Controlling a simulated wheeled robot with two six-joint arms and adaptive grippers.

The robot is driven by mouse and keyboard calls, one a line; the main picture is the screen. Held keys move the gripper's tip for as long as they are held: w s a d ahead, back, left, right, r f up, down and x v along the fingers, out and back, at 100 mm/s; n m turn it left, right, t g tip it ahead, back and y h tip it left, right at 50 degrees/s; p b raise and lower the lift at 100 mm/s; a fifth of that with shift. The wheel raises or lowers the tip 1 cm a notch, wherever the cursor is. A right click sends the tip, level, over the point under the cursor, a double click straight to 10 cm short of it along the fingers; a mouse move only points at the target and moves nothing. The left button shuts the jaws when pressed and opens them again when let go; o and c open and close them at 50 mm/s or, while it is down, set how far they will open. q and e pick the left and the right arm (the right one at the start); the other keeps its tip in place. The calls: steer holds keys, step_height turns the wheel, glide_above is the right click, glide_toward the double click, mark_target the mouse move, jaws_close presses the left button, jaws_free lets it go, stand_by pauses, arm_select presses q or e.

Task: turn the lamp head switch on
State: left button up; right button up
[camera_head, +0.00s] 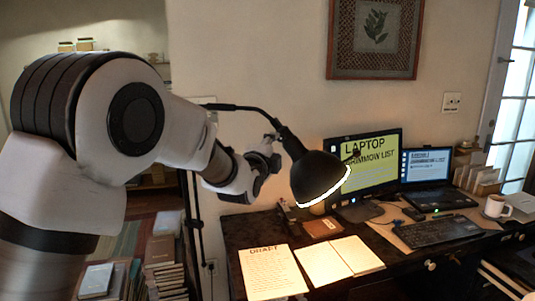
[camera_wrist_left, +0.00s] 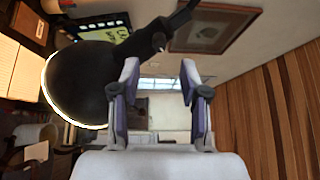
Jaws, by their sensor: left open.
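The black desk lamp's head (camera_head: 318,175) hangs over the desk, tilted down, with a bright white rim along its opening. In the left wrist view the dark lamp head (camera_wrist_left: 88,80) fills the left side. A small knob (camera_wrist_left: 158,41) stands out on the lamp near its neck, beyond the fingertips and roughly between their lines; I cannot tell whether it is the switch. My left gripper (camera_head: 272,150) is just left of the lamp head. In the wrist view its fingers (camera_wrist_left: 160,72) are apart with nothing between them. My right gripper is not in view.
The dark desk (camera_head: 245,232) carries papers (camera_head: 272,272), an open notebook (camera_head: 338,260), a monitor (camera_head: 380,165), a keyboard (camera_head: 438,231), a laptop (camera_head: 440,200) and a mug (camera_head: 496,206). The lamp's thin arm (camera_head: 240,107) reaches in behind my left arm. Stacked books (camera_head: 163,262) stand at lower left.

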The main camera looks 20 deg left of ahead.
arm_select(q)
steer(key=s, duration=0.5)
steer(key=shift+s+d, duration=0.1)
steer(key=shift+s, duration=0.25)
steer(key=shift+f, duration=0.15)
step_height(320, 180, down, 20)
steer(key=g, duration=0.4)
steer(key=s+a+f+n+g, duration=0.15)
steer(key=s+f, duration=0.35)
steer(key=f, duration=0.6)
steer(key=s+a+f+g, duration=0.1)
steer(key=s+f+g, duration=0.3)
steer(key=f, duration=0.6)
steer(key=s+f+n+g, duration=0.3)
steer(key=s+f, duration=0.7)
steer(key=s, duration=0.3)
steer(key=s+f+n+g, duration=0.2)
steer(key=s+n, duration=0.4)
steer(key=s, duration=0.4)
steer(key=s+f+n+g, duration=0.3)
steer(key=s+n, duration=0.4)
steer(key=s, duration=0.4)
steer(key=shift+d+g+h, duration=0.25)
steer(key=shift+g+h, duration=0.05)
steer(key=shift+g, duration=0.15)
